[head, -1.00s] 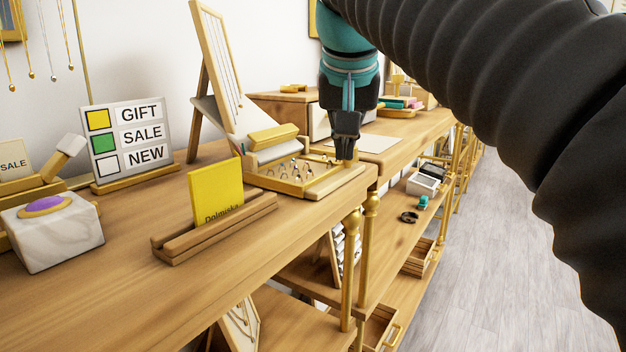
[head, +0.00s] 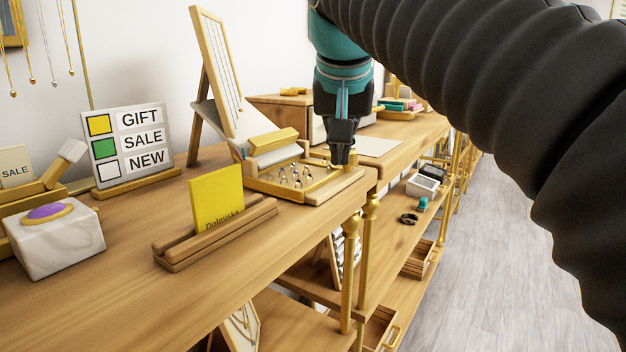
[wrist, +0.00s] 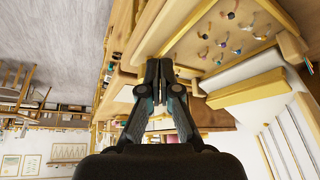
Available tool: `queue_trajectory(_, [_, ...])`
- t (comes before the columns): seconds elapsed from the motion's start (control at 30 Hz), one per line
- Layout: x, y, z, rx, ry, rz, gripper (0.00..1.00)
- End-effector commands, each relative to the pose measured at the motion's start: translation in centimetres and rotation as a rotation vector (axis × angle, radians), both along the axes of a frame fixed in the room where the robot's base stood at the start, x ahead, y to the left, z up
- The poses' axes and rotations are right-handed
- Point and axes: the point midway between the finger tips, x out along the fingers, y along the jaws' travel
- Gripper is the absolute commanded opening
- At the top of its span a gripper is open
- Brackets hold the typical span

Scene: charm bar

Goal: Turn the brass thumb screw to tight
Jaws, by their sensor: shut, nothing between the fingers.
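My gripper (head: 340,160) is shut and empty. It points down at the right rear corner of the ring tray (head: 322,192), a wooden tray holding several small rings. A small brass-coloured part (head: 353,158) shows right beside the fingertips in the head view. It may be the thumb screw, but its shape and how far it is turned cannot be told. In the wrist view the shut fingers (wrist: 158,68) are over the tray's edge, and they hide what lies directly beyond them. I cannot tell whether they touch anything.
A yellow card (head: 216,198) stands in a wooden holder (head: 180,262) in front of the tray. A white block with a purple button (head: 60,250) is at left.

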Motion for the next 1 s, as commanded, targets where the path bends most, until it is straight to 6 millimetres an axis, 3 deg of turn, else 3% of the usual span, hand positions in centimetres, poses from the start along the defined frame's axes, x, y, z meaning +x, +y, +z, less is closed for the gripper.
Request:
queue_trajectory(0.23, [-0.5,0.2,0.3,0.0,0.0,0.0,0.0])
queue_trajectory(0.73, [-0.4,0.2,5.2,0.001,-0.001,0.0,0.0])
queue_trajectory(1.0, [-0.5,0.2,6.0,0.0,0.001,0.0,0.0])
